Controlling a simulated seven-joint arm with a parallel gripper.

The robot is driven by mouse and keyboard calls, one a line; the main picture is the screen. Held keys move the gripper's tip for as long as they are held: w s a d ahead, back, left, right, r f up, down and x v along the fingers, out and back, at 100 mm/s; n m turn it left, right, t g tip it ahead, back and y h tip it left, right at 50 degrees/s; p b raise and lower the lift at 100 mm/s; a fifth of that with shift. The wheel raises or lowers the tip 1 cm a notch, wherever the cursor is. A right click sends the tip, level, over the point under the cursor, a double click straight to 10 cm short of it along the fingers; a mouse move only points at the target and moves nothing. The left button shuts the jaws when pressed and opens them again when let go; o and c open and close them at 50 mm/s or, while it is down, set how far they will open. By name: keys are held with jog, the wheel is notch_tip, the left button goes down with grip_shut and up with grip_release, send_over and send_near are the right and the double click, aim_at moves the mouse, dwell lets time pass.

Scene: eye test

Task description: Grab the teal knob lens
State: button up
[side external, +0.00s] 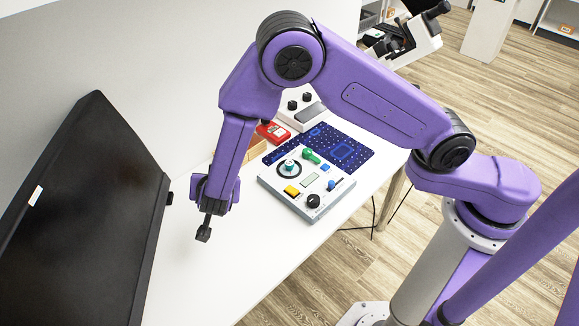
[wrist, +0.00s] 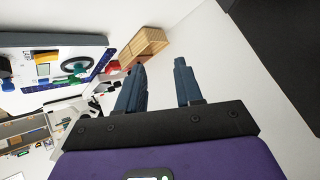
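A white control panel (side external: 268,180) lies on the white table, with a round dial (side external: 289,167) that has a black ring and a teal centre. I take this teal centre as the teal knob; a separate lens cannot be made out. The dial also shows in the wrist view (wrist: 76,63), at upper left. My gripper (side external: 204,234) hangs above the table, left of the panel and apart from it. In the wrist view my gripper (wrist: 160,67) has its two fingers spread with nothing between them.
The panel carries a green knob (side external: 311,156), a yellow button (side external: 292,191) and a black knob (side external: 313,200). Behind it lie a blue patterned board (side external: 345,152) and a red device (side external: 272,132). A wooden block (wrist: 143,46) is beside the panel. A large black screen (side external: 80,220) stands at left.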

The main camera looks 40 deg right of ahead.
jog(key=s+d+f+m+g+h, duration=0.3)
jog(key=s+d+f+m+h, duration=0.1)
jog(key=s+d+h, duration=0.35)
send_near(288, 165)
jog(key=x, duration=0.9)
jog(key=shift+w+d, duration=0.15)
jog(key=shift+d, duration=0.05)
grip_shut()
